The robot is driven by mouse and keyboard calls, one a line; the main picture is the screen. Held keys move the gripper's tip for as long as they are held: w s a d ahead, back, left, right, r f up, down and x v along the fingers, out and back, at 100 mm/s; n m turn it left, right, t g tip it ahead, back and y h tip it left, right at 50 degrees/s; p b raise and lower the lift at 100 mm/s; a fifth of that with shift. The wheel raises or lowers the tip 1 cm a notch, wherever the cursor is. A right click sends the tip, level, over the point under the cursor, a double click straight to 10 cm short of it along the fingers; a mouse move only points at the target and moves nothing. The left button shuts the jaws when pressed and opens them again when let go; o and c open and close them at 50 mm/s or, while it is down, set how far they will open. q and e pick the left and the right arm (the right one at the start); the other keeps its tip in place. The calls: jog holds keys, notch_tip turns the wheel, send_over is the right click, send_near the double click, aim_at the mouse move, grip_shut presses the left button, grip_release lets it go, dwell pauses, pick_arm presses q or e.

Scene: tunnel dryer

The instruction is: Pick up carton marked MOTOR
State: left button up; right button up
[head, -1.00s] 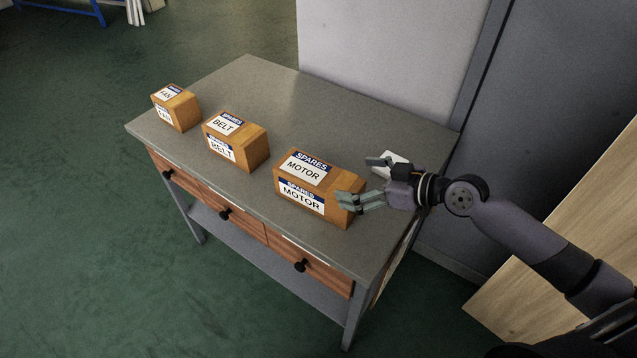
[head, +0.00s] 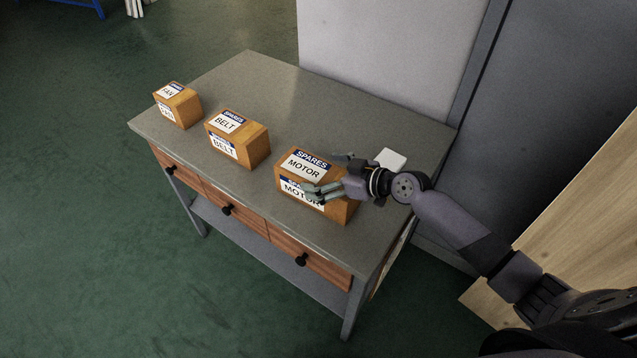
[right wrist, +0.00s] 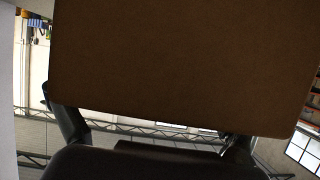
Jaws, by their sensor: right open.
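The carton marked MOTOR (head: 303,166) is a brown box with white and blue SPARES labels, upright on the grey table (head: 262,82), the rightmost of three cartons. My right gripper (head: 328,174) is open at its right end. One set of fingers lies across the labelled front face, and the other finger is at the rear side, so the fingers straddle the carton. In the right wrist view the carton's brown end (right wrist: 185,60) fills the middle between the two fingers. Whether the fingers touch the carton cannot be told. My left gripper is not in view.
The BELT carton (head: 255,143) and the FAN carton (head: 183,110) stand to the left on the same table. A small white object (head: 391,158) lies behind my right wrist. A light wall panel (head: 385,55) borders the table's back. The table's left rear is clear.

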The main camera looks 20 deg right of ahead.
jog(key=shift+c, duration=0.4)
jog(key=c, duration=1.9)
jog(key=shift+w+r, duration=0.15)
jog(key=shift+r, duration=0.05)
jog(key=shift+c, duration=0.3)
jog(key=shift+r, duration=0.1)
